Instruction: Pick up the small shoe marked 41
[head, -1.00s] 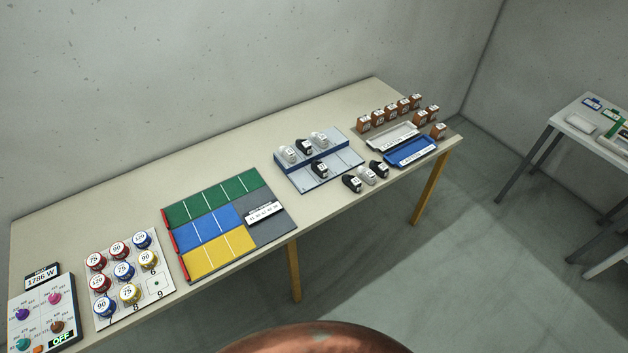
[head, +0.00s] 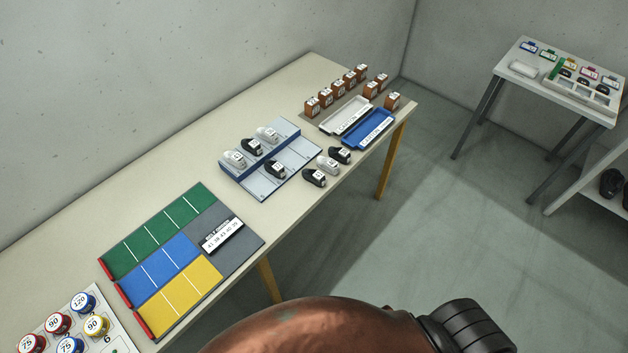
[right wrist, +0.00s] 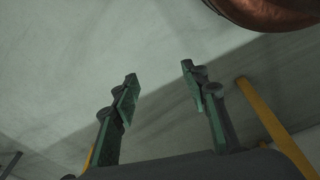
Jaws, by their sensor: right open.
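Small black and white shoes with number tags stand on the table in the head view. On the blue-and-grey rack (head: 295,183) are two white shoes (head: 234,159) (head: 267,135) and two black shoes (head: 252,147) (head: 276,170). In front of the rack lie a black shoe (head: 315,178), a white shoe (head: 328,164) and another black shoe (head: 340,155). The tags are too small to read, so I cannot tell which is 41. My right gripper (right wrist: 159,75) is open and empty in the right wrist view, with grey floor behind its fingers. My left gripper is not in view.
A white tray (head: 346,117), a blue tray (head: 368,129) and several brown numbered blocks (head: 325,96) stand at the table's far end. A green, blue and yellow board (head: 160,267) lies nearer. Yellow table legs (right wrist: 275,130) show by my right gripper. A side table (head: 510,82) stands right.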

